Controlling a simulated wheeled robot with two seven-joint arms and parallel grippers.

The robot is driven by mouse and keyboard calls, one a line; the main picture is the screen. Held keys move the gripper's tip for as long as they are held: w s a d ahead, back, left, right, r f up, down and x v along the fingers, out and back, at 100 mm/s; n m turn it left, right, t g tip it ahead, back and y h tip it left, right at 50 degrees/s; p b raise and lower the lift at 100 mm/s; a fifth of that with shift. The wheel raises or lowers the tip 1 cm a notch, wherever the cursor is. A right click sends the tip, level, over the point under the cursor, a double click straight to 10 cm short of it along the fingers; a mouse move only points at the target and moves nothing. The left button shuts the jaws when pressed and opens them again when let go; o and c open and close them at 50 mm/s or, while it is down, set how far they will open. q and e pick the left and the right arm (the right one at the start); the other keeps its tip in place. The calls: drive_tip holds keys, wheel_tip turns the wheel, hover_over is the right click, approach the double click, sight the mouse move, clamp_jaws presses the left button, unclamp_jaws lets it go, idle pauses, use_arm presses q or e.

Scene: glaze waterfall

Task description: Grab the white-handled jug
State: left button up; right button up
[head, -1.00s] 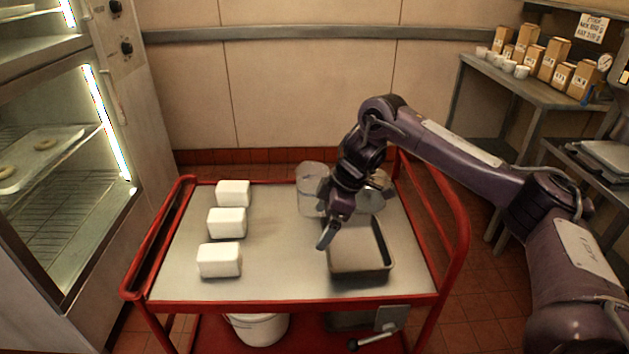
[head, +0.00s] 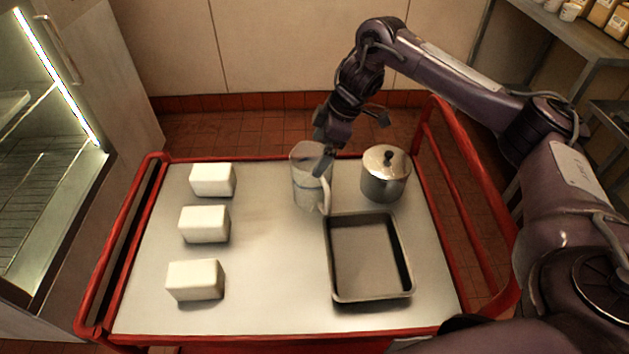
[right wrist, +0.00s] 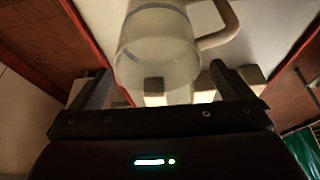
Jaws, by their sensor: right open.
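The clear jug with a white handle (head: 306,183) stands upright at the back of the cart top, its handle facing the front right. My right gripper (head: 327,152) is at the jug's back right rim and partly covers it. In the right wrist view the jug (right wrist: 157,48) lies ahead of the open, empty fingers (right wrist: 160,75), with the handle (right wrist: 222,27) beyond the right finger. I cannot tell whether a finger touches the jug. My left gripper is out of view.
The red-railed cart top (head: 265,260) also holds a lidded metal pot (head: 385,178) right of the jug and an empty metal pan (head: 368,262) in front. Several white blocks (head: 204,224) line the left side. The middle is clear.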

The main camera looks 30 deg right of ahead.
sight(311, 162)
drive_tip(key=x, duration=0.5)
drive_tip(key=shift+w+f, duration=0.15)
drive_tip(key=shift+f, duration=0.15)
drive_tip(key=c, duration=1.1)
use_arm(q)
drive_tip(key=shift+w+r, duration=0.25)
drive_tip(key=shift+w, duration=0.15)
use_arm(e)
drive_tip(key=shift+r, duration=0.1)
